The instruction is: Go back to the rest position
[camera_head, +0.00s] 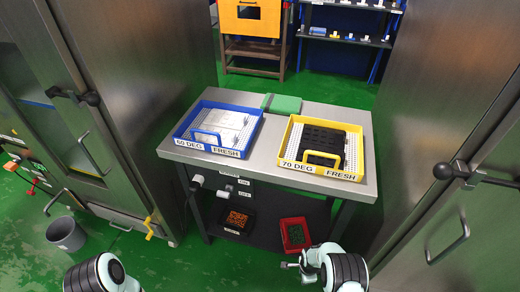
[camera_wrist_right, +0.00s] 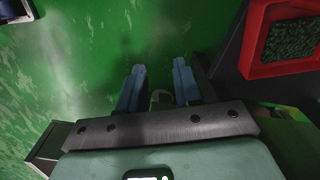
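My right gripper (camera_wrist_right: 158,82) shows in the right wrist view with its two blue-grey fingers apart and green floor between them; it holds nothing. In the head view my right arm is at the bottom, in front of the table, with the gripper (camera_head: 289,265) pointing left. My left arm shows at the bottom left of the head view; its gripper is out of view. Both arms are apart from the steel table (camera_head: 268,150).
A green item (camera_head: 282,103) lies behind. A red bin (camera_head: 294,235) and a black bin (camera_head: 235,222) sit below. Steel cabinets flank both sides.

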